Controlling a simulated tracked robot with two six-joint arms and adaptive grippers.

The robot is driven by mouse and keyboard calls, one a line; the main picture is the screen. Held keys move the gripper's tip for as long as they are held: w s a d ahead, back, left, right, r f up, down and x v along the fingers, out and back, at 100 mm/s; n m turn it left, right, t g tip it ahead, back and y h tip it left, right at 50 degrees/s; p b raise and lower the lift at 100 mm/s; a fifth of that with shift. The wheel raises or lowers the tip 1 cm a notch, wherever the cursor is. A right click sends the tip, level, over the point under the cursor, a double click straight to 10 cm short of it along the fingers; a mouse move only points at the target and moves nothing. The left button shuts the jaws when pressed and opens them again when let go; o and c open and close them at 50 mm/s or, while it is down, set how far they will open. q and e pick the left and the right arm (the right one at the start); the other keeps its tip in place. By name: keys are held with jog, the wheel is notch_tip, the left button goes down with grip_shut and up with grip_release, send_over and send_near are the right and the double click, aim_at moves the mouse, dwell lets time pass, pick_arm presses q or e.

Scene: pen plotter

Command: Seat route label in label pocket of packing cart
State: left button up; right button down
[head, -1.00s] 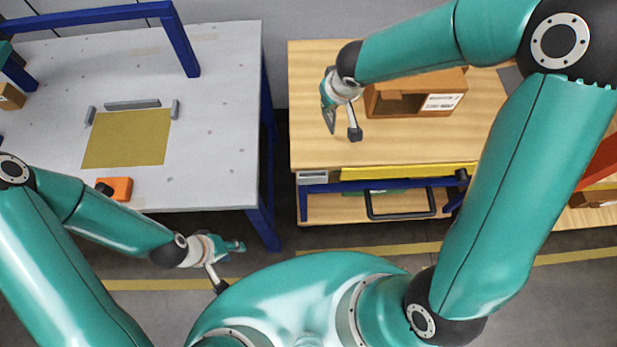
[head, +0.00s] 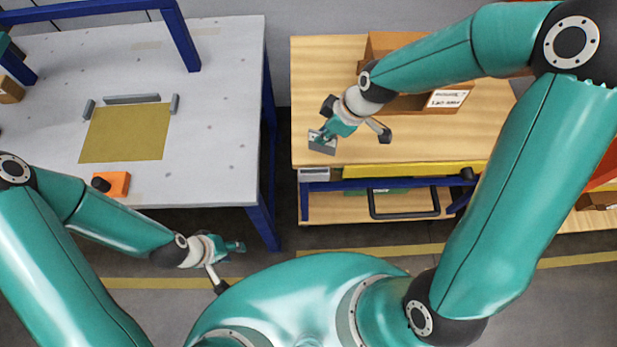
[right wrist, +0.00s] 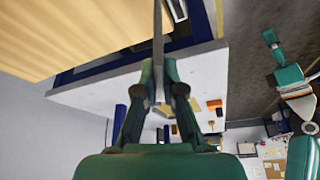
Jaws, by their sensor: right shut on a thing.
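The route label, a small grey card (head: 322,143), is in my right gripper (head: 327,134), which is shut on it. In the head view it hangs just above the front left corner of the packing cart (head: 430,145). The right wrist view shows the label (right wrist: 158,40) nearly edge-on, as a thin upright strip between the fingertips (right wrist: 158,75). A pale grey holder, apparently the label pocket (head: 314,174), is on the cart's front edge at left; the label is behind it and apart from it. My left gripper (head: 238,247) is low by the table; its fingers are too small to read.
An open cardboard box (head: 445,100) with a white label stands on the cart, behind my right forearm. A yellow strip (head: 410,170) and a black handle (head: 405,203) are at the cart's front. A grey table (head: 220,120) with a yellow mat (head: 125,133) stands left, across a gap.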

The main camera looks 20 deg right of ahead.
jog(key=n, duration=0.1)
jog(key=a+f+n+g, duration=0.1)
jog(key=a+n+b, duration=0.1)
jog(key=n, duration=0.1)
jog(key=shift+s+a+f+y, duration=0.2)
jog(key=shift+s+f+y, duration=0.1)
jog(key=shift+s+y, duration=0.1)
jog(key=b, duration=0.3)
send_over(315, 163)
jog(key=s, duration=0.2)
notch_tip(315, 163, down, 5)
jog(key=shift+g, duration=0.3)
jog(key=x, duration=0.1)
jog(key=b+x, duration=0.1)
jog(key=x, duration=0.1)
jog(key=b+x, duration=0.1)
jog(key=shift+s+d+f, duration=0.25)
jog(key=shift+d+f, duration=0.05)
jog(key=shift+f, duration=0.2)
jog(key=c, duration=1.3)
grip_release()
jog(key=shift+w, duration=0.2)
